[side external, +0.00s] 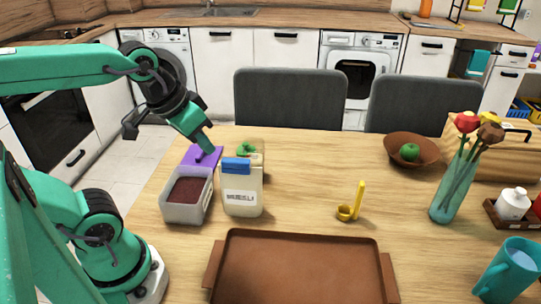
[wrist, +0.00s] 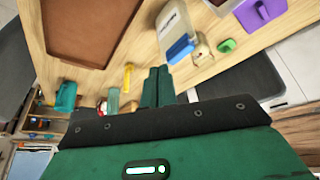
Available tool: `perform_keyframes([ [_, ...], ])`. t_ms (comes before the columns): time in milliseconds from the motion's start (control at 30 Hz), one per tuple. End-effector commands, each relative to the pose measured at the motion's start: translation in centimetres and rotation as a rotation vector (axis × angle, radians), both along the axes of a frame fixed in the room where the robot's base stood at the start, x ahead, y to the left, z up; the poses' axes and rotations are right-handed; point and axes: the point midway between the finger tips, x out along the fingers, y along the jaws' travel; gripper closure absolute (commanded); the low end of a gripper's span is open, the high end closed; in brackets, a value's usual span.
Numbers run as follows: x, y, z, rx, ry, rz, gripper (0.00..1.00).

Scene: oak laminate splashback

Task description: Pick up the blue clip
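A blue piece, which looks like the blue clip (side external: 236,166), sits at the top of a pale muesli pack (side external: 242,196) standing on the table. It also shows in the wrist view (wrist: 180,49), at the end of the pack. My gripper (side external: 209,150) is a little above and left of the clip in the side view, pointing down and to the right. In the wrist view its two green fingers (wrist: 158,86) lie close together with nothing visible between them. The fingers look apart from the clip.
A grey tub (side external: 187,213) with dark contents and a purple lid (side external: 203,156) stand left of the pack. A green item (side external: 246,149) is behind it. A yellow scoop (side external: 346,212) and brown tray (side external: 231,284) are nearby. A vase (side external: 447,202) and bowl (side external: 427,142) stand right.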

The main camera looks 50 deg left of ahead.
Motion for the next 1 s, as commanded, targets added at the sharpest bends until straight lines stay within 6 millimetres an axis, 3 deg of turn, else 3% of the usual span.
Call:
perform_keyframes([
  [300,-0.92,-0.20,-0.37,0.031,-0.046,-0.069,1.00],
  [567,-0.89,-0.19,-0.35,0.030,-0.045,-0.067,0.55],
  [1000,-0.68,-0.10,-0.30,0.010,-0.035,-0.025,0.55],
])
